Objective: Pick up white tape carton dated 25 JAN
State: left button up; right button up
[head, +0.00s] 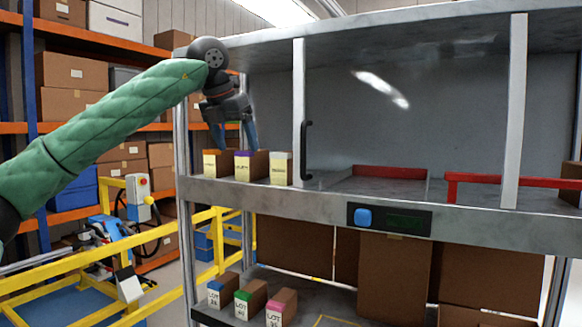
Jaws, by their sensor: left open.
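Three small brown cartons stand in a row on the upper shelf at its left end. The right one has white tape (281,168), the middle one purple tape (245,166) and the left one orange tape (212,163). Each has a pale label on its front; the print is too small to read. My left gripper (235,142) is open and points down, with its fingertips close to the tops of the orange and purple cartons. It is left of the white tape carton. Whether it touches any carton I cannot tell. My right gripper is out of view.
A grey upright with a black handle (307,150) stands just right of the white tape carton. Red rails (390,172) lie farther right on the shelf. A blue button (363,217) is on the shelf's front edge. More LOT-labelled cartons (243,303) stand on the lower shelf.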

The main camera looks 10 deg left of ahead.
aim_at(281, 162)
jog(key=i+l, duration=0.2)
jog(key=i, duration=0.2)
jog(key=i+l, duration=0.25)
jog(key=i, duration=0.15)
